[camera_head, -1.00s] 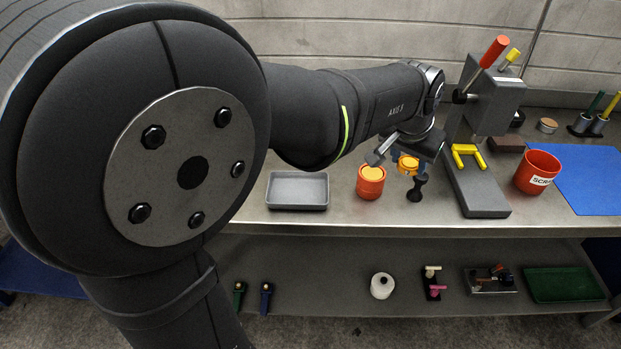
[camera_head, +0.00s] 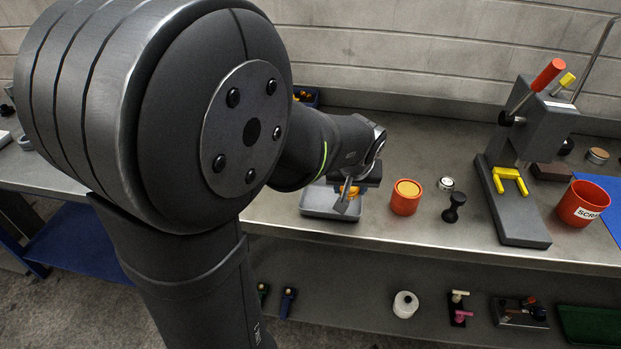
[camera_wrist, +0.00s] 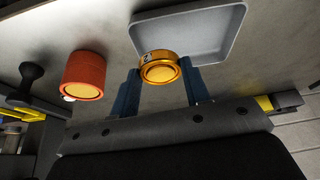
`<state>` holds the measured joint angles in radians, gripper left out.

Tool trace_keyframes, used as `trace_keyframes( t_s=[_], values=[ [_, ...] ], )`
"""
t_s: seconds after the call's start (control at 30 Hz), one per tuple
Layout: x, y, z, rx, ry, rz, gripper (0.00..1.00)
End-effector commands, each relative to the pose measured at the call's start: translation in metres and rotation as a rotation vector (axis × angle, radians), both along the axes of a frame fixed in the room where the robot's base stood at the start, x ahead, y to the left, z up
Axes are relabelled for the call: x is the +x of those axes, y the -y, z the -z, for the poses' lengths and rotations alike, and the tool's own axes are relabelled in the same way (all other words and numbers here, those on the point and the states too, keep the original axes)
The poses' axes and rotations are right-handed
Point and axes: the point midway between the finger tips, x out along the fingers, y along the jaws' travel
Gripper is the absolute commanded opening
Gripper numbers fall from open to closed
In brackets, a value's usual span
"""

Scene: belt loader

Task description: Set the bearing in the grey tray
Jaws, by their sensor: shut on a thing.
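My gripper (camera_wrist: 160,88) is shut on a short gold-orange round part (camera_wrist: 147,57) with a yellowish disc face and a small dark-and-white label. I cannot tell for certain that it is the bearing. In the head view my gripper (camera_head: 347,192) hangs over the grey tray (camera_head: 318,209), and the held part is mostly hidden. In the wrist view the tray (camera_wrist: 226,50) lies just beyond the held part and looks empty where visible. A small silver round piece (camera_head: 446,183) with a dark ring sits on the bench, right of the red-orange cylinder.
The red-orange cylinder (camera_head: 404,202) stands just right of the tray, with a black spool-shaped piece (camera_head: 454,208) beyond it. A grey press (camera_head: 516,205) with yellow prongs and a red SCRAP bin (camera_head: 581,204) stand farther right. The bench front edge is close.

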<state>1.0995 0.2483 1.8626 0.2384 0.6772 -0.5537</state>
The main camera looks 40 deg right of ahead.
Motion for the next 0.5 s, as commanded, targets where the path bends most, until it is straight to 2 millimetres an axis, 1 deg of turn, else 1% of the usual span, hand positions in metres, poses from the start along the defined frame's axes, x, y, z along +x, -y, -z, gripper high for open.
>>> trace_keyframes(
  t_s=[0.03,0.1,0.2,0.3,0.37,0.47,0.5],
  values=[
    [0.013,-0.003,0.008,0.003,-0.001,-0.007,0.05],
    [0.027,-0.004,0.017,0.003,-0.003,-0.005,0.05],
    [0.043,-0.006,0.026,0.002,-0.002,-0.004,0.05],
    [0.051,-0.007,0.031,0.0,-0.001,-0.002,0.05],
    [0.054,-0.007,0.033,0.001,-0.001,0.0,0.05],
    [0.054,-0.007,0.044,0.002,-0.001,0.002,0.05],
    [0.054,-0.007,0.05,0.003,-0.002,0.002,0.05]
  ],
)
